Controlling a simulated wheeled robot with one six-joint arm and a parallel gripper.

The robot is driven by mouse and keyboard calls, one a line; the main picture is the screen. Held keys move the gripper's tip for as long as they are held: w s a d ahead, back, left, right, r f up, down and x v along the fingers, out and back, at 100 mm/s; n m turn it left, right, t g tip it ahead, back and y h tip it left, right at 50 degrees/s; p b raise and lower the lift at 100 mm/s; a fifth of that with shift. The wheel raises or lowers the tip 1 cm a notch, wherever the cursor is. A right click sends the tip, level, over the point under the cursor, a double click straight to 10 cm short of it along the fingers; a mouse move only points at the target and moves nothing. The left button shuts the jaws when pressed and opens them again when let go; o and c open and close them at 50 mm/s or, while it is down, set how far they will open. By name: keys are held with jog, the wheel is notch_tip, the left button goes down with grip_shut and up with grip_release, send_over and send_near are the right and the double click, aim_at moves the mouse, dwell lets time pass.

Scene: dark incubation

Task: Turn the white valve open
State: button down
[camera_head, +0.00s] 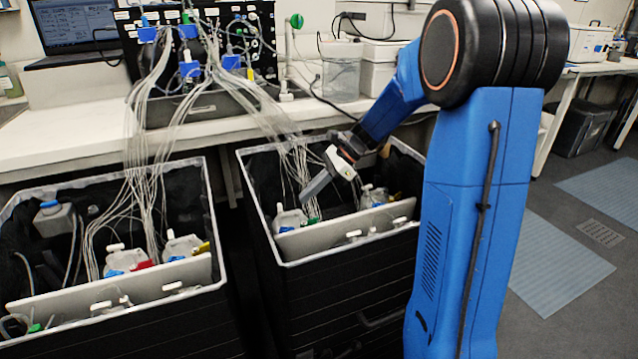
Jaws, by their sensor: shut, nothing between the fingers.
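My gripper (308,194) reaches down into the right black bin (330,307). It looks shut and empty, its grey tip pointing down and left. Below it is a white bottle (289,219) with a small white fitting on top and green and blue parts at its base. Another white bottle (374,196) stands right of my gripper. Small white fittings (355,236) show along the bin's front side. I cannot tell which of these fittings is the white valve, or whether my gripper touches any of them.
A left black bin (120,335) holds more white bottles and fittings. Thin tubes (150,150) hang from a black device (200,40) on the white bench (60,140) into both bins. A clear container (341,80) stands on the bench.

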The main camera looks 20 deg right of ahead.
aim_at(280, 210)
jog(key=shift+w+a+f, duration=0.1)
jog(key=shift+a+f, duration=0.05)
jog(key=shift+a, duration=0.65)
jog(key=shift+w+a+f, duration=0.1)
jog(key=shift+w+a, duration=0.05)
jog(key=shift+a, duration=0.65)
jog(key=shift+w+a+f, duration=0.1)
jog(key=shift+a+f, duration=0.05)
jog(key=shift+a, duration=0.65)
jog(key=shift+a, duration=0.15)
jog(key=shift+w+a+n+g, duration=0.25)
jog(key=shift+w+n+g, duration=0.05)
jog(key=shift+n, duration=0.1)
jog(key=shift+s, duration=0.1)
jog(key=shift+s, duration=0.1)
